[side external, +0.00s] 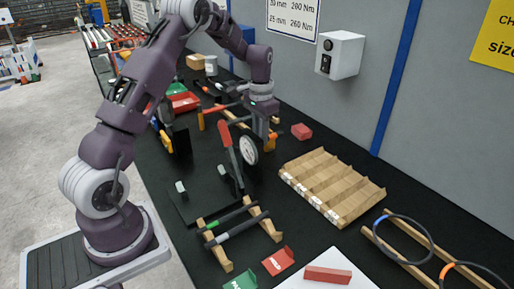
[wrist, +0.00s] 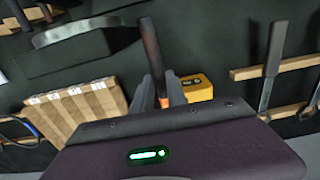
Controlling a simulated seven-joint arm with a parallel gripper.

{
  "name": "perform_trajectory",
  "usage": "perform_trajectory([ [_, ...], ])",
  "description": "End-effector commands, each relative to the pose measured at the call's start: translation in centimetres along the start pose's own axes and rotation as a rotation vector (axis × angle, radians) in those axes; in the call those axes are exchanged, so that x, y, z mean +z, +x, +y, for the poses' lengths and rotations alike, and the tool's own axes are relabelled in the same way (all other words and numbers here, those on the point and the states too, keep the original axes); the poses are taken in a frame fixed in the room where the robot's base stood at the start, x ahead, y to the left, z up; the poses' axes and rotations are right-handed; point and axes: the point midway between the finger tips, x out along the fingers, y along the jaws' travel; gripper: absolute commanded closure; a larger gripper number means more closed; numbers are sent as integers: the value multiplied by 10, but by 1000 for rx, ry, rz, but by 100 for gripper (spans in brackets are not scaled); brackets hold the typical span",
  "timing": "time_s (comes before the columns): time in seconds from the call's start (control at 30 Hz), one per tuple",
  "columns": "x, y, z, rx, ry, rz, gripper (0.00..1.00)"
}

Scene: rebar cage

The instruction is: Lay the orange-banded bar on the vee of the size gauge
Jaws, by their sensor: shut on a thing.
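My gripper (side external: 264,132) hangs over the middle of the black bench in the side view. In the wrist view its two fingers (wrist: 159,92) are shut on the orange-banded bar (wrist: 151,45), a dark rod with an orange band close to the fingers. The bar stretches away from the gripper toward the top of that view. In the side view a round white dial (side external: 248,151), which looks like part of the size gauge, stands just below my gripper. A curved metal edge (wrist: 75,31) on a dark body shows in the wrist view. I cannot make out the vee.
A wooden compartment tray (side external: 332,186) lies to the right of my gripper. A wooden rack (side external: 220,262) with two bars stands in front. A red-handled lever (side external: 226,140) rises close left of the dial. A yellow block (wrist: 197,87) lies near the fingers. The grey wall bounds the back.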

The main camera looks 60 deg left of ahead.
Motion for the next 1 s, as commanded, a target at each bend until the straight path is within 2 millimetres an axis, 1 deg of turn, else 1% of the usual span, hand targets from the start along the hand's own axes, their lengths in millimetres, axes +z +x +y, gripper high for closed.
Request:
perform_trajectory([
  [0.1,0,15,0,1,-1,0,100],
  [0.2,0,36,0,1,-1,-2,100],
  [0.3,0,52,0,0,-1,0,100],
  [0.4,0,56,0,-1,0,1,100],
  [0.67,-1,58,0,-1,0,1,100],
  [0.7,0,59,0,0,0,0,80],
  [0.77,0,58,0,-1,0,1,69],
  [0.8,0,58,0,-1,0,1,61],
  [1.0,0,58,0,-1,0,1,61],
])
